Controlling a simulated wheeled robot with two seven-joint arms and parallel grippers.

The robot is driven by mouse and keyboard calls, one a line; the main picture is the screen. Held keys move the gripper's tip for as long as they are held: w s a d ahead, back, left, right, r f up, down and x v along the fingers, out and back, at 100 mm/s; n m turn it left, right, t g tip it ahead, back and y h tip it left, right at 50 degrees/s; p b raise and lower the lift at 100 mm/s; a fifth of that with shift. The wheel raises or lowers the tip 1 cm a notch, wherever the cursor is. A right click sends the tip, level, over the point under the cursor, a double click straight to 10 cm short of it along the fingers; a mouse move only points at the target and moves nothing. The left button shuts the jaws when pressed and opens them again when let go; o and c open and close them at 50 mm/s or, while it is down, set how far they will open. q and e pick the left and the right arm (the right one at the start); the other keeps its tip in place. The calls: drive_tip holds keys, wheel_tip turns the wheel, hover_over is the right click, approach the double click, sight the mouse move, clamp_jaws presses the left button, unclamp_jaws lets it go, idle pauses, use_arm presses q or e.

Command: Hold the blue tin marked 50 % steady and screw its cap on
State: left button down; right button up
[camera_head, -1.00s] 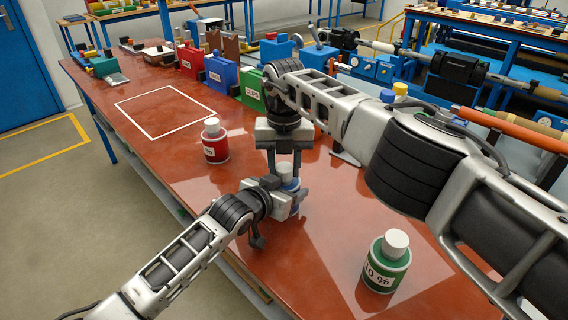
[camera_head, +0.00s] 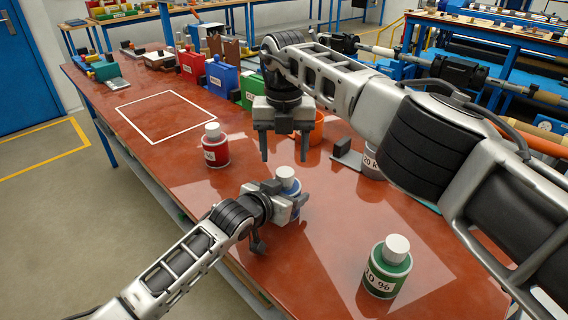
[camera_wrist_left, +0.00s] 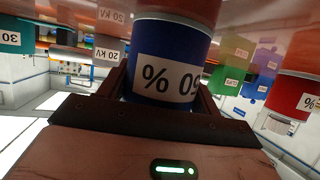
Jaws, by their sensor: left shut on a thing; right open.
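The blue tin (camera_head: 291,196) stands on the red-brown table, mostly hidden by my left gripper in the head view. Its label, reading 50 %, shows upside down on the tin (camera_wrist_left: 165,62) in the left wrist view. A white cap (camera_head: 285,174) is on top of it; I cannot tell how tight it sits. My left gripper (camera_head: 292,200) is shut around the blue tin's side. My right gripper (camera_head: 285,158) is open and empty, its fingers pointing down above and just behind the tin, apart from the cap.
A red tin (camera_head: 215,150) stands behind left and a green tin (camera_head: 387,270) front right, both white-capped. A white-outlined square (camera_head: 165,115) on the table is empty. Coloured boxes (camera_head: 222,76) line the back. An orange container (camera_head: 317,128) and a grey tin (camera_head: 372,162) stand behind right.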

drive_tip(key=shift+r, duration=1.1)
use_arm(q)
drive_tip(key=shift+c, duration=1.2)
unclamp_jaws()
drive_tip(key=shift+s+a, duration=0.1)
drive_tip(key=v, duration=1.5)
drive_tip(key=shift+s+a+r, duration=0.15)
drive_tip(key=shift+s, duration=0.15)
use_arm(e)
drive_tip(key=shift+r, duration=0.1)
